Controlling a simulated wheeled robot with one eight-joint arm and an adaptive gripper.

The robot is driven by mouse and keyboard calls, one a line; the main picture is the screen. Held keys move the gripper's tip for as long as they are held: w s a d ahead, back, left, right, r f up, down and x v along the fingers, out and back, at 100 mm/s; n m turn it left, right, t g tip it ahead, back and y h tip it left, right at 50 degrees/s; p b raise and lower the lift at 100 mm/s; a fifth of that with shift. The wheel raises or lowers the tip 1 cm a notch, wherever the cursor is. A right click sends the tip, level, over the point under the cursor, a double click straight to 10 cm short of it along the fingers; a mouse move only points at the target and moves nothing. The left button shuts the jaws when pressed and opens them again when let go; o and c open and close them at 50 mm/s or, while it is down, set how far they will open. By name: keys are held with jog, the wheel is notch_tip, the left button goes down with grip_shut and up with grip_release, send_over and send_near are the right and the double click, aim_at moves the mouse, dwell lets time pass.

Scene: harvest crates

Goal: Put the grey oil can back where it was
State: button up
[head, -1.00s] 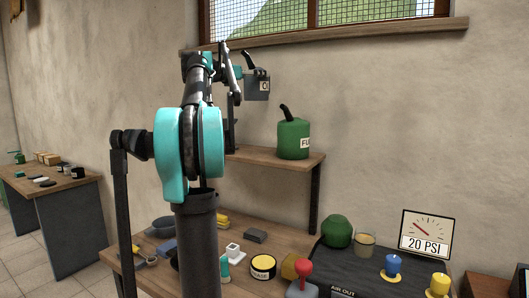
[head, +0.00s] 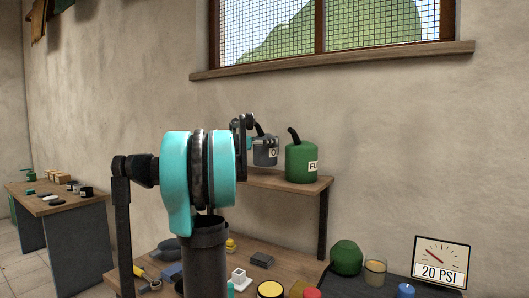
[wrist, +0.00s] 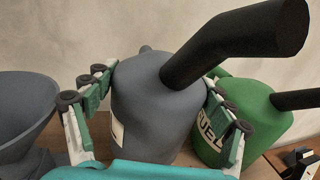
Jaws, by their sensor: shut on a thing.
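The grey oil can (head: 265,153) has a dark angled spout and a white label. It is at the raised wooden shelf (head: 290,182), just left of the green fuel can (head: 301,162). In the wrist view the oil can (wrist: 155,105) stands between the two green-padded fingers of my gripper (wrist: 160,100), which is shut on it. The green fuel can (wrist: 245,110) is close behind the right finger. In the head view my arm hides part of my gripper (head: 252,145). I cannot tell whether the can's base touches the shelf.
A grey funnel-shaped thing (wrist: 25,105) stands left of my gripper in the wrist view. Below the shelf, the bench holds a green rounded object (head: 346,258), a glass jar (head: 375,271) and a pressure gauge (head: 440,261). A window ledge (head: 340,60) runs above.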

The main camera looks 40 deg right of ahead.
aim_at(265, 150)
jog(key=shift+f, duration=2)
jog(key=o, duration=1.8)
jog(key=shift+f, duration=0.1)
jog(key=a, duration=1.2)
jog(key=shift+s, duration=0.15)
jog(key=shift+a, duration=0.15)
